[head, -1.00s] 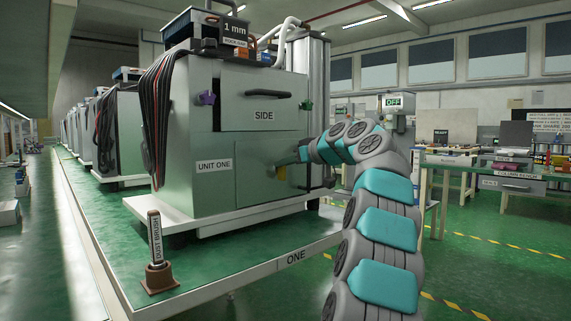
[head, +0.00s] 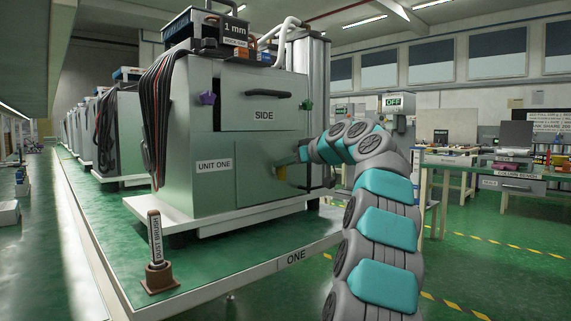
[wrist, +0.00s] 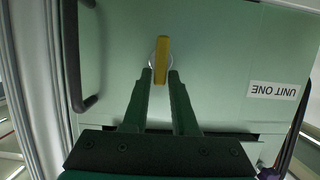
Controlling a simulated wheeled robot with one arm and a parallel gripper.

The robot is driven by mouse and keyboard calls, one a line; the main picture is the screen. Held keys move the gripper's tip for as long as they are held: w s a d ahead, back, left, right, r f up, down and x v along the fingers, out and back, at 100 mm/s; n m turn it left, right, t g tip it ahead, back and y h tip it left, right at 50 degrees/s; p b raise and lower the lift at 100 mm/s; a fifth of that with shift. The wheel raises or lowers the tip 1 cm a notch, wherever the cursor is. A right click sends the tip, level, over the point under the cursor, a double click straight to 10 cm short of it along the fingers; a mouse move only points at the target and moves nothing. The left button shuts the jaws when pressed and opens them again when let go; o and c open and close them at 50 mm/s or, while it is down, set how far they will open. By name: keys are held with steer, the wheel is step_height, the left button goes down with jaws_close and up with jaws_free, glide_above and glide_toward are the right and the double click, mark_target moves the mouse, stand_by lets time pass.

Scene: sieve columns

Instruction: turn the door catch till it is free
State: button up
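The yellow door catch (wrist: 161,60) is a short bar on a round pale mount on the green door panel (wrist: 215,55). In the wrist view it stands along the picture's vertical. My gripper (wrist: 160,76) has its two dark green fingers on either side of the bar's lower end, with a narrow gap showing between them. Firm contact with the bar is not clear. In the head view my gripper (head: 284,162) is at the lower right front of the unit, and the catch there is small and hard to make out.
The UNIT ONE label (wrist: 273,91) shows upside down beside the catch. A black bar handle (wrist: 88,60) stands out at the left. The SIDE panel (head: 262,104) with purple (head: 207,98) and green (head: 307,105) knobs is above. A dust brush (head: 155,240) stands on the bench corner.

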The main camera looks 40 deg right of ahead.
steer(key=o, duration=0.4)
steer(key=shift+c, duration=0.2)
steer(key=v, duration=0.7)
steer(key=shift+s, duration=0.35)
steer(key=shift+s+d+r, duration=0.1)
steer(key=shift+r, duration=0.05)
